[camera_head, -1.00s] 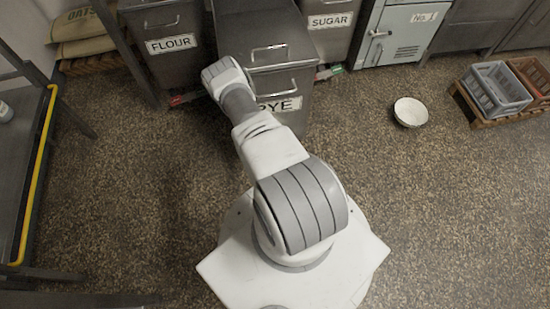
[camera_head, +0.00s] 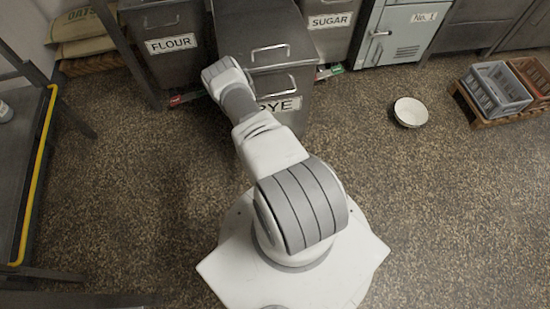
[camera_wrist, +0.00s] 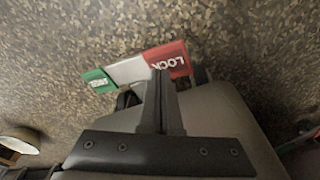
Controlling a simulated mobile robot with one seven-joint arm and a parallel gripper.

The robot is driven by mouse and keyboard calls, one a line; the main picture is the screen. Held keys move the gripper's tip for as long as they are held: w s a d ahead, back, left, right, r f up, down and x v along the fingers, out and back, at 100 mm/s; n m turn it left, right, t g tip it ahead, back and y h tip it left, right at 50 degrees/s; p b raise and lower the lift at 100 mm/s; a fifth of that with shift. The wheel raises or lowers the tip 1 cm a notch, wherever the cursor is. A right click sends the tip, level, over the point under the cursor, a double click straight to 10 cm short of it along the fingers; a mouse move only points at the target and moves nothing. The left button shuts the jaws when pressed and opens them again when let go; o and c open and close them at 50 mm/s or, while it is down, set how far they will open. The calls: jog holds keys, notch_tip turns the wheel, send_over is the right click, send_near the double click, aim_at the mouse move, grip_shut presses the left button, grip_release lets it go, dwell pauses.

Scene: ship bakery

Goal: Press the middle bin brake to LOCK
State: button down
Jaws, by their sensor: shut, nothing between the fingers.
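The middle bin is the grey RYE bin (camera_head: 290,88), between the FLOUR and SUGAR bins in the head view. Its brake pedal (camera_wrist: 128,70) shows in the wrist view as a bar with a green end at left, a pale middle and a red end marked LOCK (camera_wrist: 170,60) at right. My gripper (camera_wrist: 160,72) is shut and empty. Its fingertips overlap the lower edge of the bar, at the border of the pale part and the red LOCK end. I cannot tell whether they touch it. In the head view my arm hides the gripper and this pedal.
The FLOUR bin (camera_head: 165,50) stands left and the SUGAR bin (camera_head: 328,25) right, with pedals low down. A white bowl (camera_head: 411,112) and a crate pallet (camera_head: 482,118) are on the floor at right. A yellow-railed rack (camera_head: 35,180) stands left. Open floor lies between.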

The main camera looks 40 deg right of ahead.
jog(key=shift+f+b, duration=0.95)
jog(key=shift+f, duration=0.7)
dwell(0.5)
jog(key=shift+r+p, duration=2.6)
jog(key=shift+r, duration=0.95)
jog(key=shift+s, duration=0.1)
